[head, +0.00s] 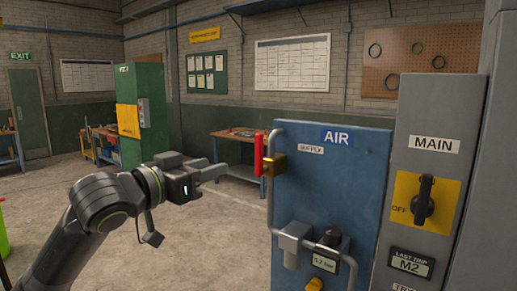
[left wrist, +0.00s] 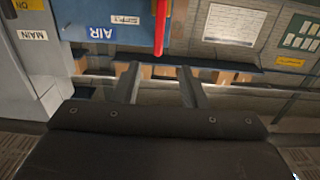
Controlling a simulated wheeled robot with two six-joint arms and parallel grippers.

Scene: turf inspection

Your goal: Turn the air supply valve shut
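The air supply valve has a red lever handle (head: 259,155) and a brass body (head: 276,165) on the left edge of the blue AIR panel (head: 345,195). The handle stands upright, beside the SUPPLY label. My left gripper (head: 218,172) is to the left of the handle, near its lower end, with a gap between them. In the left wrist view, which is upside down, the fingers (left wrist: 157,70) are apart and empty. The red handle (left wrist: 165,30) shows ahead of the gap between the fingertips. My right gripper is not in view.
A grey pipe runs down the panel's left edge to a regulator with a gauge display (head: 325,262). A grey cabinet with a black MAIN switch (head: 424,203) stands to the right. A workbench (head: 235,155) and green cabinet (head: 143,112) are behind. The floor at left is open.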

